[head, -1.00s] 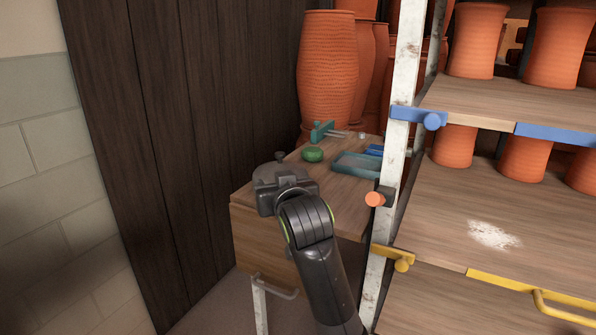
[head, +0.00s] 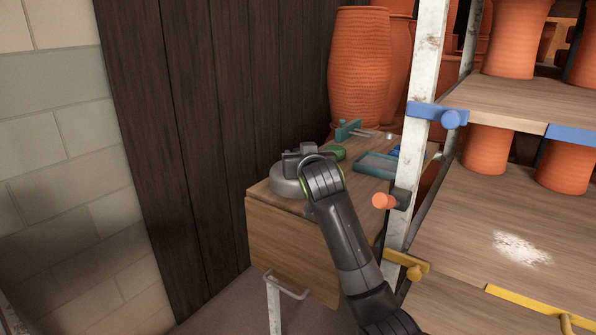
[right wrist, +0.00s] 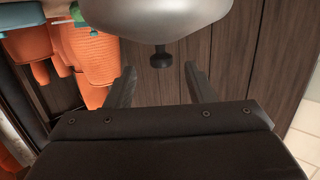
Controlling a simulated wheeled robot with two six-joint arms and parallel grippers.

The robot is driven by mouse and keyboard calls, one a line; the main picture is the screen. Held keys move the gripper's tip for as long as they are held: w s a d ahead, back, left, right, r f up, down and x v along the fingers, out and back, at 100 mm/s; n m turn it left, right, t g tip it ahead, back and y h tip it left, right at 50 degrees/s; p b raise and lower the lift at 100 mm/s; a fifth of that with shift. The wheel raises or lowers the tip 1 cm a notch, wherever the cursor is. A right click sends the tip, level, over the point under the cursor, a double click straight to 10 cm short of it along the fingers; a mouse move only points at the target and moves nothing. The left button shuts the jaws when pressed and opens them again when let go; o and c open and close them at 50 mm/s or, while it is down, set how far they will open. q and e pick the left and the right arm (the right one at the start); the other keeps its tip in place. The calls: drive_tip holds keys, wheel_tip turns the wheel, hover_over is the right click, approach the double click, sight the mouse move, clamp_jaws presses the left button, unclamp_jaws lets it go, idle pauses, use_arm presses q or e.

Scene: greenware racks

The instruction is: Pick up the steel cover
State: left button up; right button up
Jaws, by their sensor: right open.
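The steel cover (head: 287,181) is a grey dome on the wooden cabinet top, near its left front edge. In the right wrist view the cover (right wrist: 155,15) fills the top, with its black knob (right wrist: 161,57) pointing down the picture. My right gripper (right wrist: 160,76) is open. The knob appears between its two fingers, near the tips, with gaps on both sides; no contact shows. In the head view my right gripper (head: 305,155) is at the cover's upper right and hides part of it and the knob. My left gripper is not in view.
A green round object (head: 338,153), a teal tray (head: 374,165) and a teal clamp-like tool (head: 349,130) are on the cabinet top (head: 262,202). A rack with a white post (head: 428,75) stands close on the right. An orange-ended knob (head: 383,201) sticks out from it.

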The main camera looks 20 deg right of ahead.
sight(297, 149)
drive_tip(key=shift+b+x, duration=0.35)
drive_tip(key=shift+x, duration=2.9)
drive_tip(key=shift+a+r, duration=0.1)
clamp_jaws()
